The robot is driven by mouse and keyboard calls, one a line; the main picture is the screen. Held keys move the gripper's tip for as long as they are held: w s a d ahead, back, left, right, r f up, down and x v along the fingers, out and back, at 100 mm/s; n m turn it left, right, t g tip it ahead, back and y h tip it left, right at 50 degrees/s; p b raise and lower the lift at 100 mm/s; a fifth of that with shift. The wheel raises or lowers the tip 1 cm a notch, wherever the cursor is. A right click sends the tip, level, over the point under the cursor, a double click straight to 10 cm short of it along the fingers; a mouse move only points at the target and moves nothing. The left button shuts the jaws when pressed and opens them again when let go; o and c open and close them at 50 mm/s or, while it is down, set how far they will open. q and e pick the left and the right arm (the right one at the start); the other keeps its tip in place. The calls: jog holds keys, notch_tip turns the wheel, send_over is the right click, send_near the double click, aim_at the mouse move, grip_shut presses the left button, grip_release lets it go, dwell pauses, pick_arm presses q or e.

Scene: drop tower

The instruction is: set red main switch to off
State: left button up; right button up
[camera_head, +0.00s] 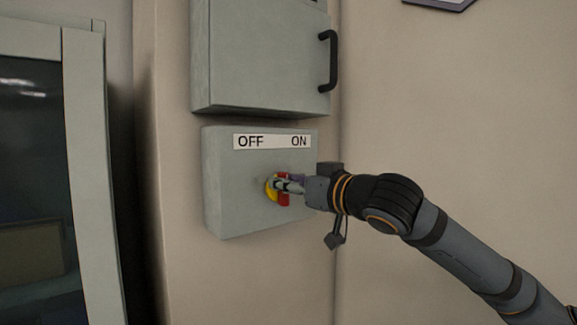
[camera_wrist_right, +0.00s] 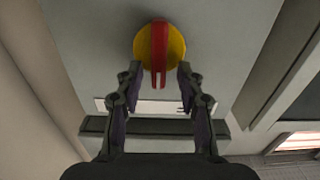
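The red main switch (camera_head: 284,200) is a red handle on a round yellow plate (camera_head: 270,188), on the front of a grey box below a label (camera_head: 272,142) reading OFF at left and ON at right. My right gripper (camera_head: 278,184) is at the switch and partly covers it in the head view. In the right wrist view the red handle (camera_wrist_right: 159,45) stands upright across the yellow plate (camera_wrist_right: 176,45). My right gripper (camera_wrist_right: 158,72) has its fingers apart, one on each side of the handle, with gaps visible. My left gripper is not in view.
The grey switch box (camera_head: 232,205) is on the wall under a closed grey cabinet (camera_head: 260,60) with a black handle (camera_head: 329,62). A glass-fronted grey frame (camera_head: 92,180) stands at the left.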

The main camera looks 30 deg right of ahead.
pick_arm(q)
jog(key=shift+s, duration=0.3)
pick_arm(e)
jog(key=shift+w+d+f, duration=0.1)
jog(key=shift+w, duration=0.1)
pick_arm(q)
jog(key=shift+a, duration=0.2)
pick_arm(e)
grip_shut()
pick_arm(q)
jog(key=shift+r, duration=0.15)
pick_arm(e)
jog(key=shift+n, duration=0.3)
pick_arm(q)
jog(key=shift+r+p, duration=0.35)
jog(key=shift+p, duration=0.05)
pick_arm(e)
jog(key=shift+s+a+f+n, duration=0.1)
jog(key=shift+a+n, duration=0.1)
jog(key=shift+n, duration=1.15)
jog(key=shift+w+a+f+n, duration=0.1)
jog(key=shift+a+n, duration=0.15)
jog(key=shift+n, duration=1.05)
jog(key=shift+s+a+n, duration=0.1)
jog(key=shift+a+n, duration=0.1)
jog(key=shift+n, duration=1.15)
grip_release()
